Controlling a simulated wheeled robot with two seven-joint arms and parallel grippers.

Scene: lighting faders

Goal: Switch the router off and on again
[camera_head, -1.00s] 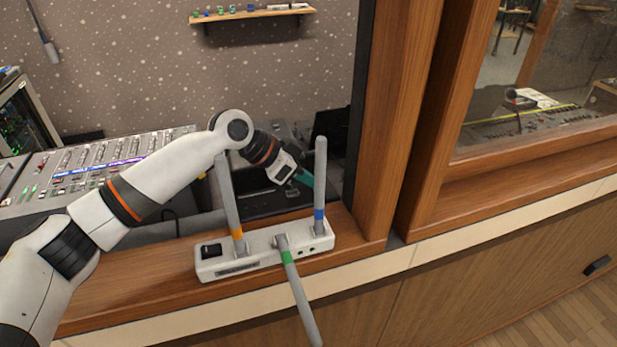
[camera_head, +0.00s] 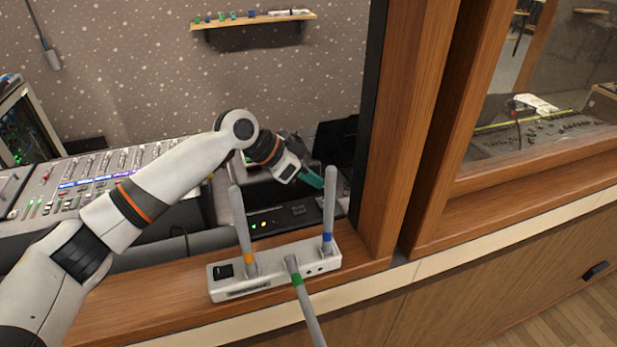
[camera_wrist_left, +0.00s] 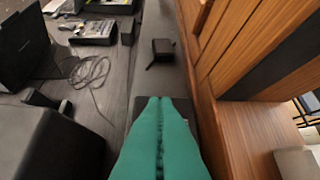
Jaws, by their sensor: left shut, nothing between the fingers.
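The router (camera_head: 285,280) is a white box on the wooden sill in the head view. Three grey rods rise from it, banded orange, green and blue; the green-banded one leans towards me. A black switch (camera_head: 223,271) sits at its left end; its position is too small to tell. My left gripper (camera_head: 314,179) has teal fingers, shut and empty. In the head view it appears beyond the router, close to the top of the blue-banded rod; I cannot tell whether they touch. The shut fingers also fill the lower middle of the left wrist view (camera_wrist_left: 160,112). My right gripper is out of view.
Behind the router, a black device (camera_head: 298,211) shows green and yellow lights. A mixing console (camera_head: 95,178) is at left. A wooden post (camera_head: 405,120) stands right of the router. The left wrist view shows a small black box (camera_wrist_left: 163,46) and loose cables (camera_wrist_left: 92,75).

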